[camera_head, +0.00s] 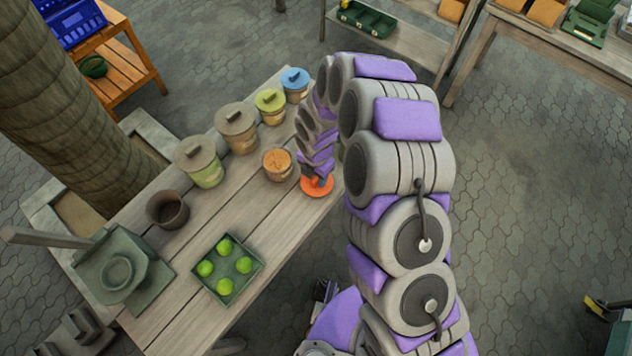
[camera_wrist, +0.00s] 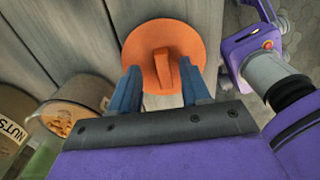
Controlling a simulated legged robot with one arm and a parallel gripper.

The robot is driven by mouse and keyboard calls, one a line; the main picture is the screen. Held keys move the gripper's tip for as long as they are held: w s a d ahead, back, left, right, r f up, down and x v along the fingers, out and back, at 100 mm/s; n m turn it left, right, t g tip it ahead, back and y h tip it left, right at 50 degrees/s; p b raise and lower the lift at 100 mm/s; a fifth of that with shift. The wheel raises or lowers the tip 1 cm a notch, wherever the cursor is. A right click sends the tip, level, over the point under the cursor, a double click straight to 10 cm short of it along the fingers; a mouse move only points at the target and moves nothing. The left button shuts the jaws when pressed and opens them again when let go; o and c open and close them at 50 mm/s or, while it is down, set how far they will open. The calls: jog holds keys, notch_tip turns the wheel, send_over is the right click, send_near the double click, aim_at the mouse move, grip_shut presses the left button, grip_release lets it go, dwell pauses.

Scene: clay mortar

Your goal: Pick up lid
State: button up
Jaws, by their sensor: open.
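The orange round lid (camera_head: 317,187) lies flat on the wooden table near its right edge. In the wrist view the lid (camera_wrist: 143,43) shows a raised bar handle (camera_wrist: 163,69) across its middle. My gripper (camera_wrist: 163,80) is open, with its two blue fingers on either side of the handle and nothing clearly held. In the head view my gripper (camera_head: 318,180) is right over the lid and hides part of it. An open jar with orange-brown contents (camera_head: 278,161) stands just left of the lid; it also shows in the wrist view (camera_wrist: 68,120).
Lidded jars (camera_head: 236,127) stand along the table's far side, with a brown pot (camera_head: 167,209) nearer. A green tray (camera_head: 227,270) holds several green fruits. A green press-like device (camera_head: 122,272) stands at the table's left end. Bare table lies between the tray and the lid.

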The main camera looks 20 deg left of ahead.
jog(key=shift+f, duration=0.3)
jog(key=shift+d+r, duration=0.1)
jog(key=shift+d, duration=0.15)
jog(key=c, duration=0.3)
grip_shut()
